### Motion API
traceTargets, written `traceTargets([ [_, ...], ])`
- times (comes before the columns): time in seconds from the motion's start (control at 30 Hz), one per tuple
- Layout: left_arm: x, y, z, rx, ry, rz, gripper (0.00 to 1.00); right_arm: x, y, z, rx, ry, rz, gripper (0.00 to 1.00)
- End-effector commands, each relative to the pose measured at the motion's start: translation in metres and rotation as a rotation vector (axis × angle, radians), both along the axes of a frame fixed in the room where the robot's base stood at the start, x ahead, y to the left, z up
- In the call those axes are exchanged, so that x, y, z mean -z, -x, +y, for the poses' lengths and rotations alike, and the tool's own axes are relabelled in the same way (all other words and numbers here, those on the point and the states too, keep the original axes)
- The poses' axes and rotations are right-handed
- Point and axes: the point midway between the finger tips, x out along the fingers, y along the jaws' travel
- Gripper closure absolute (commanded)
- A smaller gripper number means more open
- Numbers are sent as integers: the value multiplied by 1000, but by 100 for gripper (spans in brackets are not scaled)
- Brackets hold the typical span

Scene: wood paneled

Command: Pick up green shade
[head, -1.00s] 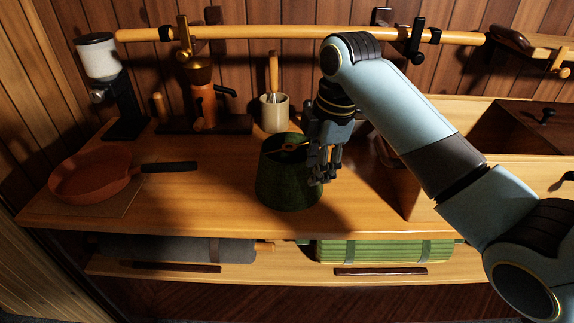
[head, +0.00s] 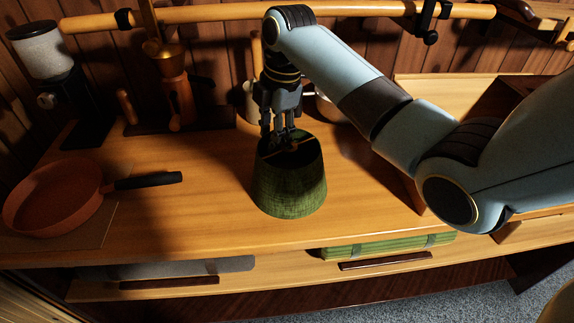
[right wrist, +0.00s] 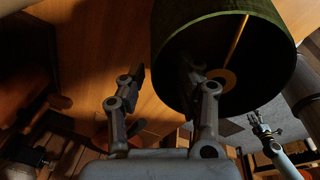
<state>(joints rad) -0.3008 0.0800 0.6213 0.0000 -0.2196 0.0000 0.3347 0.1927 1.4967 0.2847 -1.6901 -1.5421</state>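The green shade (head: 290,188) stands on the wooden counter, with its open top facing up. Its dark inside and a brass-coloured bar show in the right wrist view, where the shade (right wrist: 225,15) fills the upper right. My right gripper (head: 279,140) is at the shade's back rim, pointing down. In the right wrist view its fingers (right wrist: 160,80) are apart, one outside the shade wall and one over the opening. Contact with the wall cannot be made out. My left gripper (right wrist: 262,120) shows small in the right wrist view, fingers apart and empty; it is outside the head view.
An orange pan (head: 55,195) lies on the counter at left. A grinder (head: 60,85) and a copper-coloured press (head: 175,90) stand behind. A light holder (head: 250,100) is partly hidden behind my gripper. A wooden rail (head: 210,14) crosses above.

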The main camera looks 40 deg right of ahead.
Motion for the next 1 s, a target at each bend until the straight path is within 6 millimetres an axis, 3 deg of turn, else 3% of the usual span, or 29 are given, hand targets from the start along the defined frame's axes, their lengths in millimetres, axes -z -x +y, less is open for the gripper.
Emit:
traceTargets([
  [0.2, -2, 16, 0, -1, -1, 24, 60, 18, -3, 0, 1, -1, 2, 67],
  [0.5, -7, -6, 0, 1, 0, -8, 60, 58, -11, 0, 0, 0, -1, 67],
  [0.73, -7, -7, 0, 1, 0, -10, 60, 61, -11, 0, 0, 1, -2, 67],
  [1.0, -7, 0, 0, 0, 0, 1, 60, 61, -11, 0, 0, 0, -2, 99],
])
